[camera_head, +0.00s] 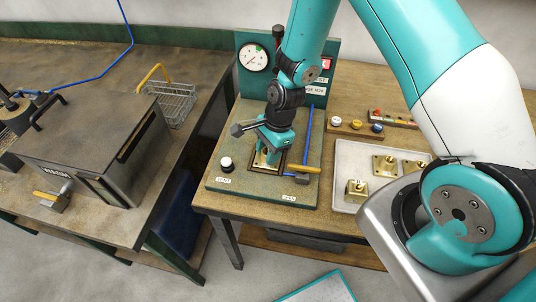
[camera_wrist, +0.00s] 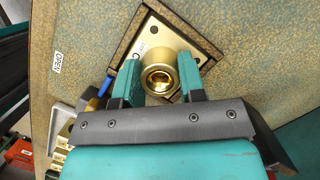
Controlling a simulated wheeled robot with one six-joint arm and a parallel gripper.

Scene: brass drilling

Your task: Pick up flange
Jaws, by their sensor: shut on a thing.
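A brass flange sits in a dark square frame on the green test board. In the wrist view the flange (camera_wrist: 160,68) has a square plate and a round hollow boss. My gripper (camera_wrist: 157,84) has its teal fingers on both sides of the boss, shut on it. In the head view my gripper (camera_head: 272,146) points down at the flange (camera_head: 262,160), which is partly hidden behind the fingers. The plate appears to lie within the frame (camera_wrist: 188,22); I cannot tell whether it is lifted at all.
A yellow lever (camera_head: 304,168) and blue pipe (camera_head: 308,135) stand just right of the gripper. A tray (camera_head: 350,155) with several brass parts lies to the right. A gauge panel (camera_head: 317,88) rises behind.

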